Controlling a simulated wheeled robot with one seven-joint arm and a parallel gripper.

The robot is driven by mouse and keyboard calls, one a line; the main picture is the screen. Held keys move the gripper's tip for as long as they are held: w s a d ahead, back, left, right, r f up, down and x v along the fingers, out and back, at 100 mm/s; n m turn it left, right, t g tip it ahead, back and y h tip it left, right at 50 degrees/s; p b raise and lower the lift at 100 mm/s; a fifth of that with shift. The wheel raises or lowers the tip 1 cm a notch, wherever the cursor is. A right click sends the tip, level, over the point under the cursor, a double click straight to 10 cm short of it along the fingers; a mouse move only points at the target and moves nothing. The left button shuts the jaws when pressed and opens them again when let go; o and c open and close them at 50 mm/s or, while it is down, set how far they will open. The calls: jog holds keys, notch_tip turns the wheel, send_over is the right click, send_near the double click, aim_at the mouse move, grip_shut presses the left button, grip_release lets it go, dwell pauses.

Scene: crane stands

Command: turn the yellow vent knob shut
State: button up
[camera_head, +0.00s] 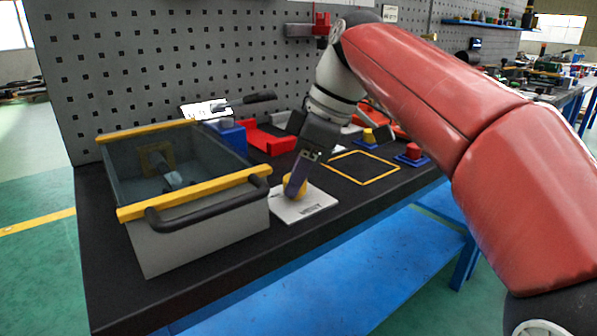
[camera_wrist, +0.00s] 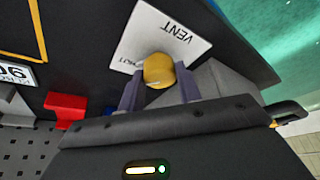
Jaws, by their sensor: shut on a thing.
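The yellow vent knob (camera_head: 296,184) sits on a white plate (camera_head: 308,203) marked VENT, on the dark bench top. In the wrist view the knob (camera_wrist: 158,70) lies between the two fingers of my gripper (camera_wrist: 160,88), and the plate (camera_wrist: 175,40) shows behind it. My gripper (camera_head: 294,186) reaches down from above in the head view and is shut on the knob. In the head view one finger hides part of the knob. The knob's exact turn angle is hard to tell.
A grey crate (camera_head: 205,240) with yellow rims and a black handle stands close on the left. Red and blue parts lie behind. A yellow outlined square (camera_head: 362,168) and a red block (camera_head: 411,158) with a peg are to the right. A pegboard (camera_head: 180,60) stands behind.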

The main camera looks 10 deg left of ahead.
jog(key=o, duration=1)
jog(key=shift+r, duration=0.1)
jog(key=p+v, duration=0.2)
jog(key=v, duration=0.5)
jog(key=shift+d+r, duration=0.2)
jog(key=shift+r, duration=0.05)
